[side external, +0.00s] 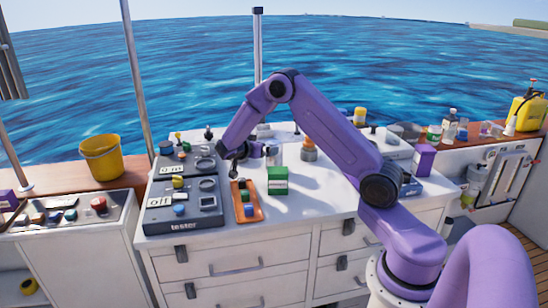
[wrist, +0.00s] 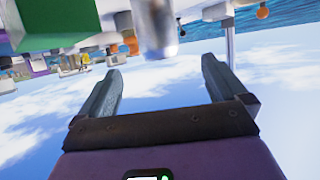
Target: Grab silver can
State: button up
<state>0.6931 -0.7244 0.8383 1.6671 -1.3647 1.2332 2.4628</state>
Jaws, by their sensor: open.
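The silver can (side external: 274,155) stands on the white counter, behind a green and white box (side external: 277,181) in the side view. In the wrist view the silver can (wrist: 153,25) is at the top centre, and the green box (wrist: 50,22) is at the upper left. My gripper (wrist: 160,68) is open and empty, its two fingers spread. The can lies beyond the fingertips, lined up roughly with the gap between them. In the side view my gripper is just left of the can; its fingers are too small there to make out.
An orange tray (side external: 258,212) with small items lies left of the green box. Two dark tester panels (side external: 155,219) with knobs are at the counter's left. An orange and grey object (side external: 309,150) stands right of the can. The counter's front right is fairly clear.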

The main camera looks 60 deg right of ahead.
jog(key=x, duration=0.7)
jog(key=shift+d+f, duration=0.1)
jog(key=shift+x, duration=2.6)
jog(key=shift+f, duration=0.2)
jog(key=c, duration=1)
jog(key=shift+c, duration=0.2)
